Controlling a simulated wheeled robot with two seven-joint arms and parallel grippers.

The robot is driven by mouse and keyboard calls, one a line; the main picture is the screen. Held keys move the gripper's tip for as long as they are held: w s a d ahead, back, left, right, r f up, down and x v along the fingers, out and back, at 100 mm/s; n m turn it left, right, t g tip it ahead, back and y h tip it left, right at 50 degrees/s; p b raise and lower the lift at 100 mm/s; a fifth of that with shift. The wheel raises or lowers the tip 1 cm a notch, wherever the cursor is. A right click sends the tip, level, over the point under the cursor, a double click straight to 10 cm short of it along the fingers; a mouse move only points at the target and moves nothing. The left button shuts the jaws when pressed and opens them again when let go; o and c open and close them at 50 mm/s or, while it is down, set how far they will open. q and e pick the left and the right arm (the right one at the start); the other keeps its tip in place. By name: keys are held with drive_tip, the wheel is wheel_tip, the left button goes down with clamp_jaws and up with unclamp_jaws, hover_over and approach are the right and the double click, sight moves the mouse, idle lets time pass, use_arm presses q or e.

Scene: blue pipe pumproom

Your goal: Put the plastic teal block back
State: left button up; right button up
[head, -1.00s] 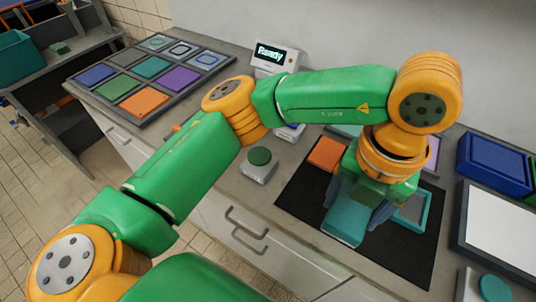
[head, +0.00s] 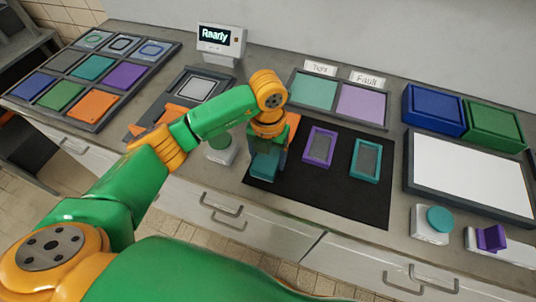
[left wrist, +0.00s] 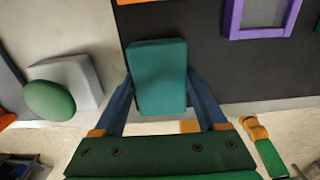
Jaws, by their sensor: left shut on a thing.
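My left gripper (head: 267,160) is shut on the teal block (head: 264,168), over the left front part of the black mat (head: 330,202). In the left wrist view the teal block (left wrist: 157,78) sits between the two blue fingers. I cannot tell how far it is above the mat. On the mat to its right are a purple-rimmed frame (head: 307,147) and a teal-rimmed frame (head: 353,160), each with a grey middle. An orange piece (head: 292,121) behind the gripper is partly hidden. My right gripper is not in view.
A sorting tray (head: 137,88) with coloured squares lies at the left. A two-part tray (head: 338,103) with "Fault" label stands behind the mat. Blue and green boxes (head: 435,108), a white panel (head: 472,172) and a teal button (head: 440,219) are right. A green button (head: 219,141) is left of the gripper.

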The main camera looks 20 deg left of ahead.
sight(268, 157)
use_arm(q)
drive_tip(key=shift+f, duration=0.2)
drive_tip(key=o, duration=1.1)
drive_tip(key=shift+r, duration=0.35)
wheel_tip(268, 157, up, 5)
drive_tip(key=shift+r+b, duration=0.1)
drive_tip(key=shift+b, duration=0.4)
wheel_tip(268, 157, up, 7)
drive_tip(key=shift+f+p, duration=0.2)
drive_tip(key=shift+p, duration=0.1)
